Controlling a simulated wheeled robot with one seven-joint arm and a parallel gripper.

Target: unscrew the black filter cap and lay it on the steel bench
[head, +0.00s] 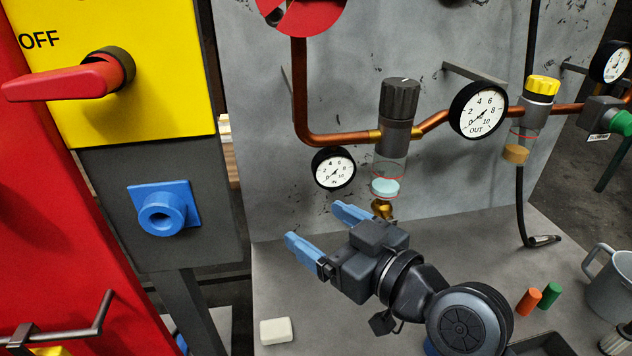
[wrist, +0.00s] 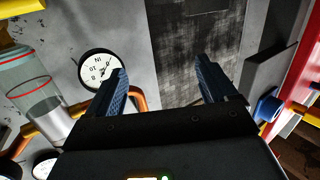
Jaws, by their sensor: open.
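The black filter cap (head: 400,98) is ribbed, with a white mark on top. It sits upright on the filter head on the copper pipe, above a clear bowl (head: 390,168) with a pale blue disc inside. My gripper (head: 320,228) is open with blue fingers, below and left of the filter, apart from it and empty. In the wrist view my gripper (wrist: 160,80) points at the grey wall panel with nothing between the fingers. The steel bench (head: 460,235) lies below the pipework.
A white block (head: 276,331) lies at the bench's front left. Orange (head: 529,301) and green (head: 550,295) cylinders and a grey mug (head: 608,283) stand at right. Gauges (head: 478,110) and a yellow-capped filter (head: 541,86) hang on the pipe. A red lever (head: 65,82) juts out at left.

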